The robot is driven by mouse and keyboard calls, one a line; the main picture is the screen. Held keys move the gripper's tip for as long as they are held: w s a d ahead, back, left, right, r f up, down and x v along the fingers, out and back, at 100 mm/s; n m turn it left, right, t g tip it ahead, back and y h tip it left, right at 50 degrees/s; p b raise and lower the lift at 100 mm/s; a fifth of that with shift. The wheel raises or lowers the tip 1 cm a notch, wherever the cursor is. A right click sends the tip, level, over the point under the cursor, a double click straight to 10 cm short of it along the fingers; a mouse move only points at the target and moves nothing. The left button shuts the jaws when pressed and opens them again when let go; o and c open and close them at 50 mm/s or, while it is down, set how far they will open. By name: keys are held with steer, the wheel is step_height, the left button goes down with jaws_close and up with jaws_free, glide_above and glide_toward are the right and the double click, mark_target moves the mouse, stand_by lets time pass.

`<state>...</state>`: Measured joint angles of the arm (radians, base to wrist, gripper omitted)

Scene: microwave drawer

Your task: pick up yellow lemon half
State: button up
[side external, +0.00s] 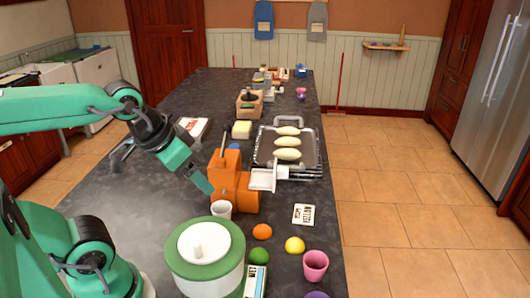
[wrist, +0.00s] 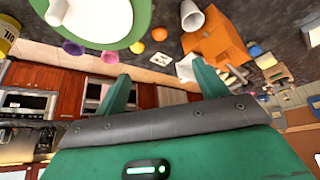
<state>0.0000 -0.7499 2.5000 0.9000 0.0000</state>
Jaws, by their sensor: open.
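The yellow lemon half (side external: 295,245) lies on the dark counter, right of an orange fruit (side external: 262,231) and behind a pink cup (side external: 315,265). It also shows small in the wrist view (wrist: 137,47), beyond my fingers. From these views I cannot make out its cut face. My gripper (side external: 204,184) is open and empty, in the air left of the orange grinder-like machine (side external: 233,183). In the wrist view my two fingers (wrist: 161,72) stand apart with nothing between them. My gripper is well to the left of the lemon half and above the counter.
A white cup (side external: 221,209) and a green-white round container (side external: 205,256) stand between my arm and the lemon half. A green fruit (side external: 258,256) and a small card (side external: 303,214) lie near it. A tray (side external: 310,160) holds pale loaves behind. The counter's right edge is close.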

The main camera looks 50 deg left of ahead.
steer(key=g, duration=0.6)
glide_above(294, 242)
step_height(294, 242, down, 16)
steer(key=shift+s+f, duration=0.1)
steer(key=shift+s, duration=0.05)
steer(key=shift+d+f, duration=0.1)
steer(key=shift+f, duration=4)
steer(key=c, duration=1.1)
